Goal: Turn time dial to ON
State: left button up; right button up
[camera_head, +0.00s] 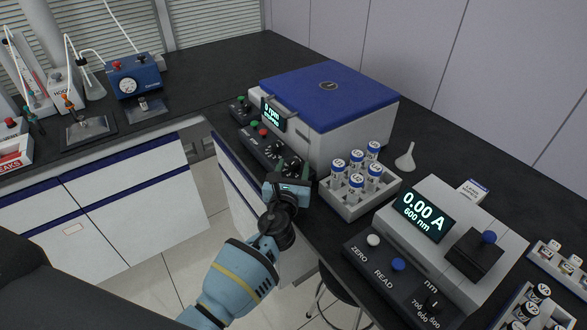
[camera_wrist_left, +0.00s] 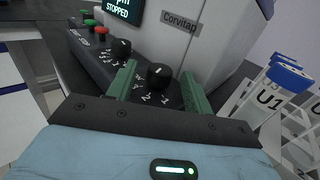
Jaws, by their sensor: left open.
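The centrifuge (camera_head: 345,125) is a grey box with a blue lid, and its display (camera_wrist_left: 121,9) reads STOPPED. Its dark control panel (camera_head: 251,140) has a green button (camera_wrist_left: 88,22), a red button (camera_wrist_left: 101,30) and two black dials with white pointer marks. In the left wrist view, one dial (camera_wrist_left: 121,47) is farther away and the nearer dial (camera_wrist_left: 158,73) appears between my green fingers. I cannot read which is the time dial. My left gripper (camera_head: 291,166) is open at the panel's near end; it also shows in the left wrist view (camera_wrist_left: 158,82). Contact is unclear. My right gripper is out of view.
A rack (camera_head: 346,207) of blue-capped tubes stands close right of my left gripper. A photometer (camera_head: 455,230) reading 0.00 A is nearer. A white funnel (camera_head: 405,158) sits behind the rack. The left bench (camera_head: 100,140) holds glassware and a blue gauge box (camera_head: 134,76).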

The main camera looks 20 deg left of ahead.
pick_arm(q)
jog(key=c, duration=1)
